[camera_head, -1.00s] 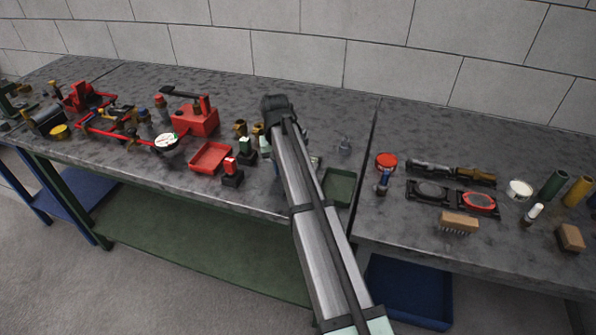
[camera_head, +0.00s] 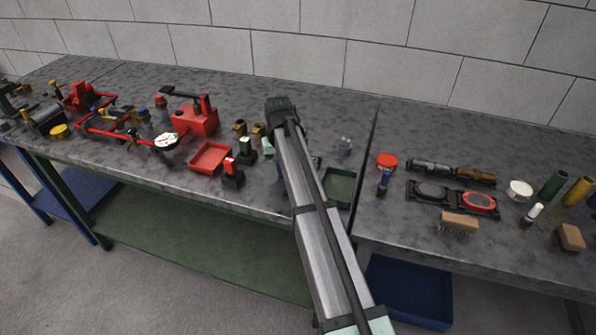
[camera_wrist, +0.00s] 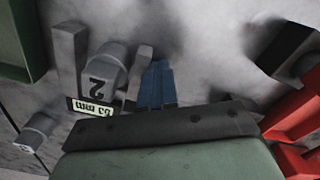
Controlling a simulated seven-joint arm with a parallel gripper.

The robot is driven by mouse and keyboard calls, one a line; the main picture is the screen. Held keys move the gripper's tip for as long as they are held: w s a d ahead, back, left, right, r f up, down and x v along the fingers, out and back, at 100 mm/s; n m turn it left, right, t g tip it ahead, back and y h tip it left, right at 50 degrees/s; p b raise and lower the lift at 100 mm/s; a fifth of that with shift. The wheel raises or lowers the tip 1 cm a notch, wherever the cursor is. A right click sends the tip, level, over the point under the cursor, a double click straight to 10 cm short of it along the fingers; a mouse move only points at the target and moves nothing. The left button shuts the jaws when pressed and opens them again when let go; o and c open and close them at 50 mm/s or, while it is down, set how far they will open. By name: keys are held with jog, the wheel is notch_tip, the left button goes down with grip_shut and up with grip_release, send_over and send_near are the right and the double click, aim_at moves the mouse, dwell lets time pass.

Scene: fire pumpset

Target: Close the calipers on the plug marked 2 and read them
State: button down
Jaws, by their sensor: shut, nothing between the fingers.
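In the wrist view the grey plug marked 2 (camera_wrist: 97,88) stands between the two grey caliper jaws, its number upside down. The calipers (camera_wrist: 68,60) have one jaw left of the plug and the other (camera_wrist: 141,66) right of it, both close against it; I cannot tell if both touch. Their readout (camera_wrist: 92,106) is upside down and seems to say 63 mm, though the digits are small. My gripper (camera_wrist: 157,85) has its blue fingers together, empty, just right of the right jaw. In the head view my arm hides the calipers and most of the gripper.
Another grey plug (camera_wrist: 38,132) lies left in the wrist view.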

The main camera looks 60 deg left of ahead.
jog(key=shift+w+d, duration=0.7)
jog(key=shift+d, duration=0.05)
dwell(0.8)
jog(key=shift+s+a, duration=0.15)
jog(key=shift+s+a, duration=0.35)
jog(key=shift+a, duration=0.05)
notch_tip(320, 180, up, 7)
dwell(1.0)
dwell(0.4)
